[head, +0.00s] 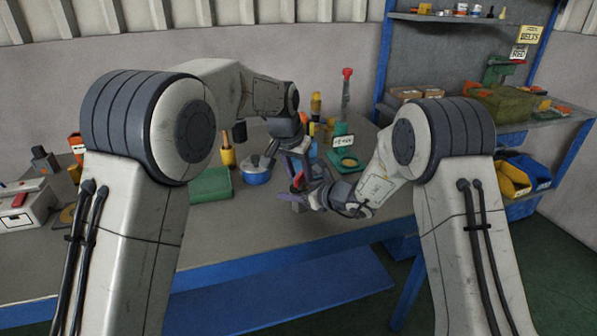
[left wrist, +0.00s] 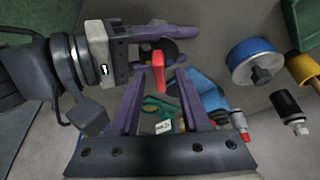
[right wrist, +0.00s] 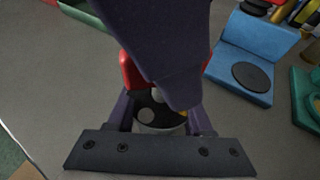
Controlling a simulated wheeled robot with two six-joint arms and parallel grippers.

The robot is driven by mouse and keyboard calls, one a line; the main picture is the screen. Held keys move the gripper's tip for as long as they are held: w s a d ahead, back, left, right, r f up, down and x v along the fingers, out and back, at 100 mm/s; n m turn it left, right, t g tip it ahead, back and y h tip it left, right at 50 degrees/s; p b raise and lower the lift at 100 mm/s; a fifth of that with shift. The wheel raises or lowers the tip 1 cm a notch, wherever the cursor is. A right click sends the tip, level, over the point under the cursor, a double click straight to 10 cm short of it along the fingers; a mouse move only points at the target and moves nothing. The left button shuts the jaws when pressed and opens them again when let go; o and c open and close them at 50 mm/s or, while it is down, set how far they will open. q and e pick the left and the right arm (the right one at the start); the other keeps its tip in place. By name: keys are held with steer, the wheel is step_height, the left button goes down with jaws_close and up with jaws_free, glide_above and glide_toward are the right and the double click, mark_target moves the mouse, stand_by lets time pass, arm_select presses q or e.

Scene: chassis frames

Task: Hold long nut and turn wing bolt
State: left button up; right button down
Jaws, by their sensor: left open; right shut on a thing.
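The red wing bolt (left wrist: 158,72) stands between the spread purple fingers of my left gripper (left wrist: 160,82), which is open with gaps at both sides. The right wrist view shows part of the red wing bolt (right wrist: 130,70) behind a large dark left-gripper finger. My right gripper (right wrist: 160,112) is shut on the long nut (right wrist: 158,122), a grey round-looking piece mostly hidden between its fingers. In the head view the right gripper (head: 298,197) is low over the bench and the left gripper (head: 296,163) is just above it. How far the bolt is threaded is hidden.
On the bench (head: 240,225) are a blue pot (head: 257,172), a green box (head: 210,185), a yellow-handled tool (head: 228,155) and a green stand with a label (head: 343,148). A blue block with a dark disc (right wrist: 245,68) lies near the grippers.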

arm_select(q)
steer(key=v, duration=1.2)
steer(key=shift+w, duration=0.1)
arm_select(e)
steer(key=shift+c, duration=1.1)
jaws_free()
